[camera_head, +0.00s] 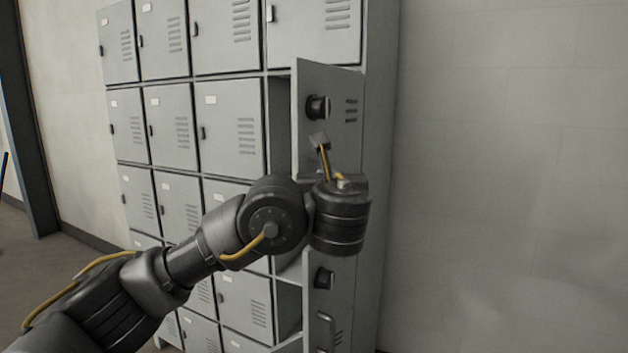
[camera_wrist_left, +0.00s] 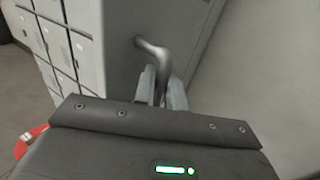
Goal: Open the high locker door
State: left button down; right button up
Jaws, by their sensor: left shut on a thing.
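The high locker door (camera_head: 330,80) in the right column of the grey lockers stands swung out from the cabinet, its face turned toward the right wall. It has a round black lock (camera_head: 318,107) and vent slots. My left arm reaches across from the lower left, and its wrist covers the lower part of this door. In the left wrist view, my left gripper (camera_wrist_left: 162,88) is shut on a bent metal handle (camera_wrist_left: 154,50) on a grey door face. My right gripper is not in view.
Below, another door (camera_head: 342,292) in the same column also stands out, with a black lock and a bar handle (camera_head: 325,330). The other locker doors (camera_head: 168,120) in view look shut. A bare pale wall (camera_head: 500,180) lies right of the cabinet, with free room before it.

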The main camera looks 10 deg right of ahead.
pick_arm(q)
jog(key=shift+d+r, duration=0.1)
jog(key=shift+r, duration=0.05)
jog(key=c, duration=1.8)
grip_release()
jog(key=shift+o, duration=1.3)
jog(key=shift+w+d, duration=0.15)
jog(key=shift+d, duration=0.1)
jog(key=shift+a, duration=0.15)
